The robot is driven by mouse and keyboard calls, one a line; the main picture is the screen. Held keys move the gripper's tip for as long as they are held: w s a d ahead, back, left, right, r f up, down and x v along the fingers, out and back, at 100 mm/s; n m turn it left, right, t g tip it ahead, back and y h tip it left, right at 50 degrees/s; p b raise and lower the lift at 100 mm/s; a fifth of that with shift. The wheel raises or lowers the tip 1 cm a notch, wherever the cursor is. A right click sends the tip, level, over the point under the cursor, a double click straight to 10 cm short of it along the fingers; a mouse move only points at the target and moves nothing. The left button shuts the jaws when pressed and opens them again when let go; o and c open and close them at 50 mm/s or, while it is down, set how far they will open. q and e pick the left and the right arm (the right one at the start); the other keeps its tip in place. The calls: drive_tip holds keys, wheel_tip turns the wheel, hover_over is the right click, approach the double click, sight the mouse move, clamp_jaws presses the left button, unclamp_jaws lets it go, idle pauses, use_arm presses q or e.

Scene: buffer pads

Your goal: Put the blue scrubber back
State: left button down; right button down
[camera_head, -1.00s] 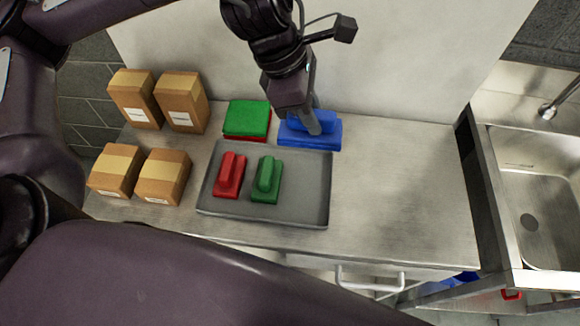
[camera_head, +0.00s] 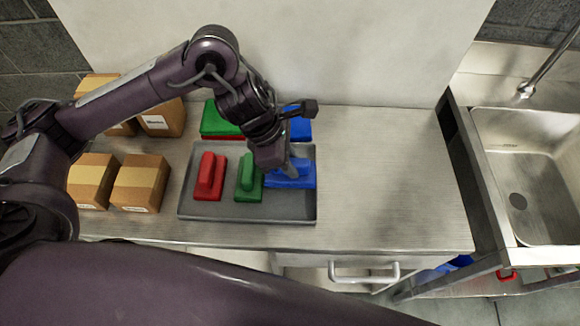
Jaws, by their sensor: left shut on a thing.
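My left gripper (camera_head: 291,171) is shut on the blue scrubber (camera_head: 300,182), and its fingers partly hide it. The scrubber is at the right end of the grey tray (camera_head: 250,210), right of the green scrubber (camera_head: 249,178). I cannot tell whether it touches the tray floor or hangs just above it. The red scrubber (camera_head: 210,177) stands at the tray's left. A blue pad (camera_head: 299,124) lies behind the tray, partly hidden by my arm. My right gripper is not in view.
Green and red stacked pads (camera_head: 220,119) lie behind the tray. Several cardboard boxes (camera_head: 140,182) stand at the left, some partly behind my left arm. The counter (camera_head: 385,170) right of the tray is clear up to the sink (camera_head: 530,170).

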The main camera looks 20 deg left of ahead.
use_arm(q)
wheel_tip(320, 180, down, 2)
drive_tip(key=shift+f, duration=0.2)
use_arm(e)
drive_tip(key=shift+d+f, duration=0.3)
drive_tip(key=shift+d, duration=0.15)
use_arm(q)
drive_tip(key=shift+f, duration=0.1)
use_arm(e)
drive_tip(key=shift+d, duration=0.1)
use_arm(q)
drive_tip(key=shift+f+b, duration=0.15)
drive_tip(key=shift+b, duration=0.25)
drive_tip(key=c, duration=1.3)
unclamp_jaws()
drive_tip(key=shift+o, duration=0.2)
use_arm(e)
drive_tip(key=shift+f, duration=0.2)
